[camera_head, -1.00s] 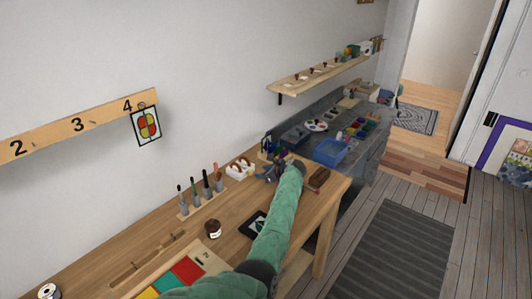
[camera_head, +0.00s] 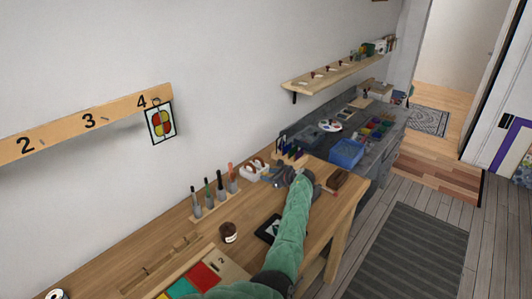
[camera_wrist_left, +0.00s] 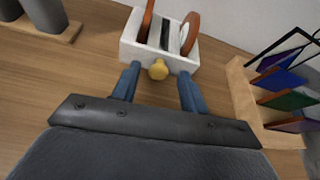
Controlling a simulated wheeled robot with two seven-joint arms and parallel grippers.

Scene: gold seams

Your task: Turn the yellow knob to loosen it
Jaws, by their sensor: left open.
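The yellow knob (camera_wrist_left: 158,69) sticks out from the front of a white block (camera_wrist_left: 134,45) that holds brown rounded parts and striped pieces. In the left wrist view, my left gripper (camera_wrist_left: 158,86) is open, with one blue finger on each side of the knob. The fingertips are close to the block's front face; I cannot tell whether they touch it. In the head view the white block (camera_head: 256,168) stands on the wooden bench, just left of my left gripper (camera_head: 281,173), and the knob is too small to make out. My right gripper is not in view.
A wooden rack with coloured plates (camera_wrist_left: 245,95) stands close on the right in the wrist view. A holder with several upright tools (camera_head: 213,200) stands on the bench (camera_head: 160,250) to the left.

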